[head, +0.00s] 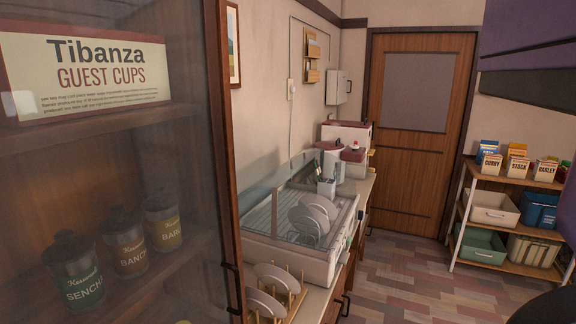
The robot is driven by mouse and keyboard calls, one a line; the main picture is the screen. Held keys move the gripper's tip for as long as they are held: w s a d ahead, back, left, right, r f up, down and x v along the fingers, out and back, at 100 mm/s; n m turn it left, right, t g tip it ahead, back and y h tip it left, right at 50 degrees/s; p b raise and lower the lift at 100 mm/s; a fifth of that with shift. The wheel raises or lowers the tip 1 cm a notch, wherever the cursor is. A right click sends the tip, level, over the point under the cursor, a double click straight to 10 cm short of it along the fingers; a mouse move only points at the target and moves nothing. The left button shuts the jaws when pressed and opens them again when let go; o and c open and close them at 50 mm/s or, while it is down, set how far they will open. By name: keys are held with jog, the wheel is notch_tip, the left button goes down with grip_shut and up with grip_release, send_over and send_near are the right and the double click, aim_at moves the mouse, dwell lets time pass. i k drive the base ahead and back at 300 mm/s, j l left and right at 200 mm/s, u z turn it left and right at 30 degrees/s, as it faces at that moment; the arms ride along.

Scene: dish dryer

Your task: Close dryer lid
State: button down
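The dish dryer (312,264) is a white, wide unit on the counter in the middle of the head view. Its clear lid (272,184) appears raised, standing up along the wall side of the dryer. White plates (312,216) stand in the dryer's rack, and a light utensil holder (326,188) with utensils is at its far end. My gripper is not in view; only purple and dark parts of my own arm show at the right edge.
A wooden plate rack (283,290) sits on the counter in front of the dryer. White appliances (346,136) stand behind it. A shelf unit (505,232) is at right. The tiled floor (395,270) between is clear.

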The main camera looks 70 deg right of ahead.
aim_at(275, 191)
jog(key=k+l, duration=0.1)
jog(key=l, duration=0.45)
jog(key=k+l+z, duration=0.1)
jog(key=l, duration=0.45)
jog(key=k+l, duration=0.15)
jog(key=l, duration=0.35)
jog(key=k+l+z, duration=0.15)
jog(key=l, duration=0.4)
